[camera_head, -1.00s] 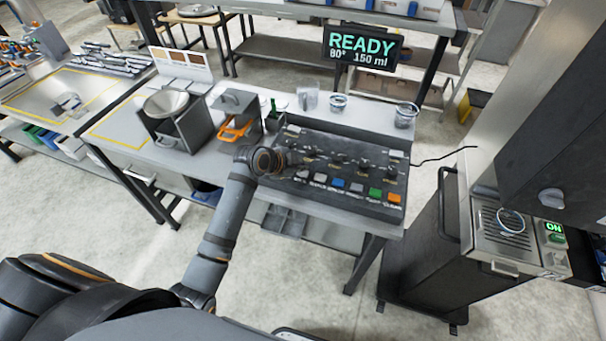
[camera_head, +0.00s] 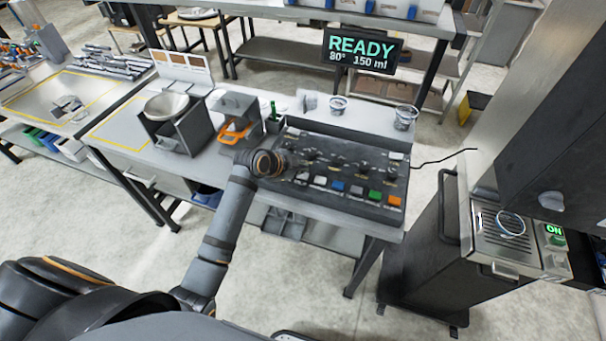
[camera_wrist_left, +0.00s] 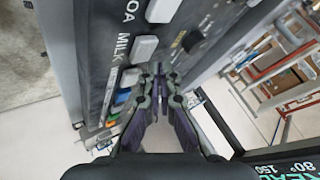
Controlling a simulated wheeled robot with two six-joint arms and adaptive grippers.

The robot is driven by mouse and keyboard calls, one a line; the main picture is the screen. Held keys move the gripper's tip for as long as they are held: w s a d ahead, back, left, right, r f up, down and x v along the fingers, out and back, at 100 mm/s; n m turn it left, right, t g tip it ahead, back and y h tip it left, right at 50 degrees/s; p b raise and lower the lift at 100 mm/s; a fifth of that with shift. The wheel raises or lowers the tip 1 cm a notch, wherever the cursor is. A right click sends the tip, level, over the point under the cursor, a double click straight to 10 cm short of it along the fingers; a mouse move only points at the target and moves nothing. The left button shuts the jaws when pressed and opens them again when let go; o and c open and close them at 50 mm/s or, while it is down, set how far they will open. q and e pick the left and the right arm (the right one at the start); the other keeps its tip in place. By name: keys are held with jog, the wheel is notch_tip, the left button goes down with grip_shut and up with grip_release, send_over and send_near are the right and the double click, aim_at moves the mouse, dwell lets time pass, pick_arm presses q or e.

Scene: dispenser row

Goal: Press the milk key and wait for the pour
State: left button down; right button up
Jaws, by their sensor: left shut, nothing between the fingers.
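The dark dispenser panel (camera_head: 345,208) lies on the bench with a row of coloured keys. In the left wrist view, the pale milk key (camera_wrist_left: 145,48) sits beside its MILK label. It also shows in the head view (camera_head: 303,175). My left gripper (camera_wrist_left: 157,70) is shut and empty, with its tips close to the milk key. I cannot tell whether they touch it. In the head view my left gripper (camera_head: 288,162) covers the left part of the panel. The display (camera_head: 362,48) reads READY, 80°, 150 ml. My right gripper is not in view.
Glass cups (camera_head: 338,105) stand behind the panel, and another glass (camera_head: 405,117) at its back right. A machine with an ON light (camera_head: 510,235) stands right.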

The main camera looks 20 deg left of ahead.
aim_at(301, 176)
pick_arm(q)
jog(key=shift+f, duration=0.1)
jog(key=shift+f, duration=0.3)
jog(key=shift+f+b, duration=0.35)
jog(key=shift+f, duration=0.2)
dwell(0.7)
jog(key=shift+r, duration=0.15)
jog(key=shift+r+p, duration=0.8)
jog(key=shift+p, duration=0.2)
notch_tip(301, 176, up, 5)
jog(key=p, duration=0.5)
jog(key=shift+r, duration=0.1)
jog(key=shift+s, duration=0.1)
